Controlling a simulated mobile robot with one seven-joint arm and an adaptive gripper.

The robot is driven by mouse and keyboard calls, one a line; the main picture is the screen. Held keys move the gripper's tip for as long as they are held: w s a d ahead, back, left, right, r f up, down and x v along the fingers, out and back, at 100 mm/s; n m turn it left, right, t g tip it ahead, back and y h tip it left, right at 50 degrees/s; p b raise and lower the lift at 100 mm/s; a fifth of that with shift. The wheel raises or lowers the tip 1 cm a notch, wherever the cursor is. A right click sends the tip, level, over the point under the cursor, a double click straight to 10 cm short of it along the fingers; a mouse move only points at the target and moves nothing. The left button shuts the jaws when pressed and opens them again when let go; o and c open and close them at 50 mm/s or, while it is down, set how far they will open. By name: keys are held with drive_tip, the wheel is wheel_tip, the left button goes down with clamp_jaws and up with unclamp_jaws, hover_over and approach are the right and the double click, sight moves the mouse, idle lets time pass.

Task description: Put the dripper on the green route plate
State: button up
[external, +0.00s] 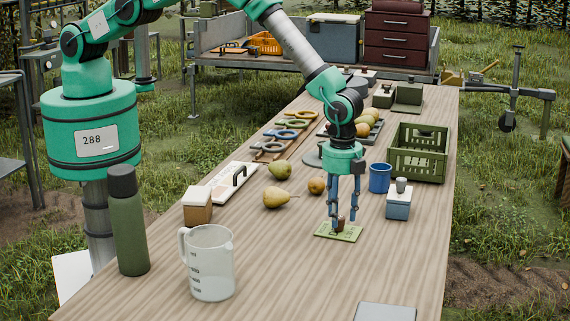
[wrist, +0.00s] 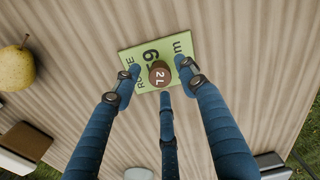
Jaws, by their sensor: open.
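The green route plate (external: 326,231) lies flat on the wooden table; its printed letters and digits show in the wrist view (wrist: 134,57). The dripper (external: 341,222), a small brown piece with "2 L" on its round top, stands upright on the plate and shows near its middle in the wrist view (wrist: 159,73). My gripper (external: 342,217) points straight down over the plate. Its blue fingers are spread around the dripper, with visible gaps in the wrist view (wrist: 160,80). The dripper's underside is hidden.
A blue cup (external: 380,178) and a blue-white box (external: 398,205) stand right of my gripper, with a green crate (external: 417,152) behind. Pears (external: 276,197) lie to the left. A measuring jug (external: 209,263) and a green bottle (external: 128,222) stand front left. The table before the plate is clear.

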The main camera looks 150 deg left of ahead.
sight(339, 217)
wheel_tip(339, 217, up, 10)
idle(0.6)
idle(0.4)
